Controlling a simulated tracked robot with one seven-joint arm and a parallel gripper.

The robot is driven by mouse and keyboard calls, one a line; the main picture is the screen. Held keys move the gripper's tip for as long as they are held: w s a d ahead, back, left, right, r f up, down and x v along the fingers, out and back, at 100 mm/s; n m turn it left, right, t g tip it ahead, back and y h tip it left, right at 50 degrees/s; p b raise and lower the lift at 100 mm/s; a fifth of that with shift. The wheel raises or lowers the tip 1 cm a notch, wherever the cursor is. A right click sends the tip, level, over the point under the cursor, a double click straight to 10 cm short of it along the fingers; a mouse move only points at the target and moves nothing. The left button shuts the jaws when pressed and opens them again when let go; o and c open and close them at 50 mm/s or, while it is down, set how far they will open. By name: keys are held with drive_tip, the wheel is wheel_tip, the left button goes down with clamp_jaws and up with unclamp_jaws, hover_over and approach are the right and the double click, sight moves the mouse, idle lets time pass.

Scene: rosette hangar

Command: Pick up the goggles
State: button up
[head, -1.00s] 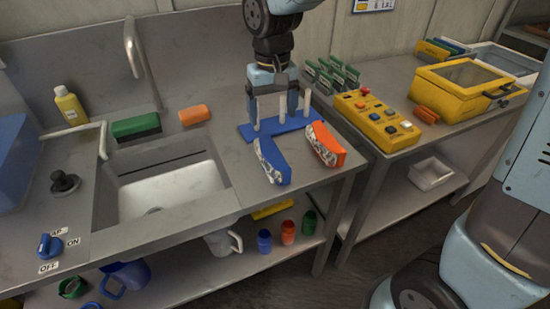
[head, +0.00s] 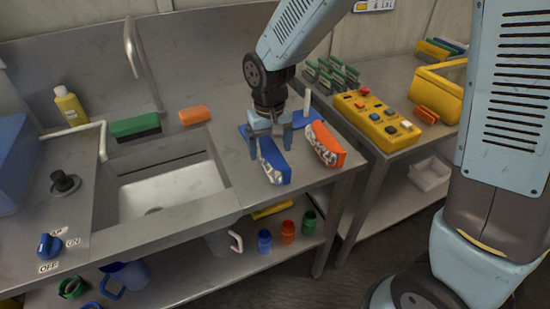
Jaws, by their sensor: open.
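Two pairs of goggles with clear, crinkled-looking lenses lie on the steel counter right of the sink. The blue goggles (head: 275,160) are nearer the sink, and the orange goggles (head: 326,145) lie to their right. My gripper (head: 270,152) points down over the back end of the blue goggles. Its fingers are spread, one on each side of that end, and hold nothing. I cannot tell whether they touch the goggles. The gripper partly hides a blue base with white pegs (head: 306,118) behind the goggles.
A sink basin (head: 175,190) is left of the goggles. A green brush (head: 136,126) and an orange sponge (head: 194,115) lie behind it. A yellow button box (head: 378,122) stands on the right-hand table. Cups (head: 288,232) stand on the lower shelf.

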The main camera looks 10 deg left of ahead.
sight(272, 150)
drive_tip(key=shift+w+d+f, duration=0.1)
drive_tip(key=shift+d+f, duration=0.05)
drive_tip(key=shift+f, duration=1.7)
drive_tip(key=shift+c, duration=0.2)
drive_tip(key=c, duration=1.1)
